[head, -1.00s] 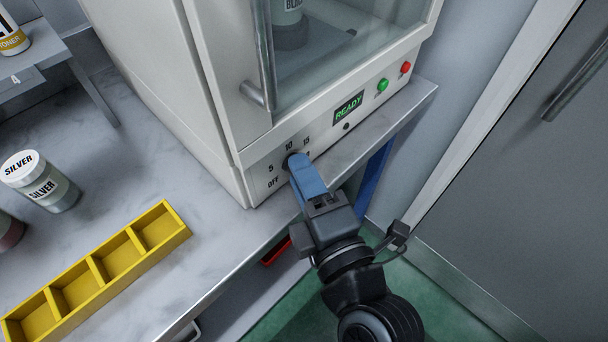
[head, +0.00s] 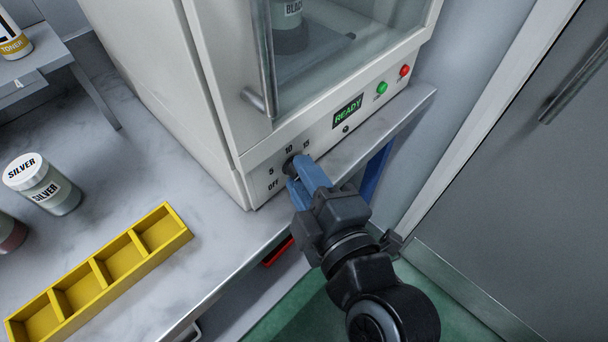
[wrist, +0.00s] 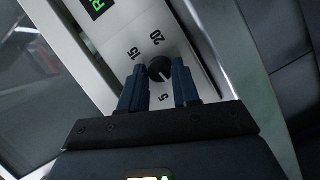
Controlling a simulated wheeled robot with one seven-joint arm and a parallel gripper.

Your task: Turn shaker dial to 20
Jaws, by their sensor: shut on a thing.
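The shaker dial (wrist: 160,69) is a small black knob on the shaker's (head: 215,110) white front panel. In the wrist view it sits between my two blue fingers, and its white mark seems to point down and slightly right, away from the 20 label (wrist: 155,38). The 15 and 5 labels also show there; the fingers hide other labels. In the head view the dial (head: 289,167) is partly covered by my gripper (head: 298,175), which is shut on it. There OFF, 5, 10 and 15 show, and 20 is hidden.
The READY display (head: 348,109), a green button (head: 382,88) and a red button (head: 404,71) are right of the dial. A yellow divided tray (head: 128,238) and a SILVER jar (head: 42,183) stand on the counter at left. A BLACK container (head: 291,28) is behind the shaker's glass.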

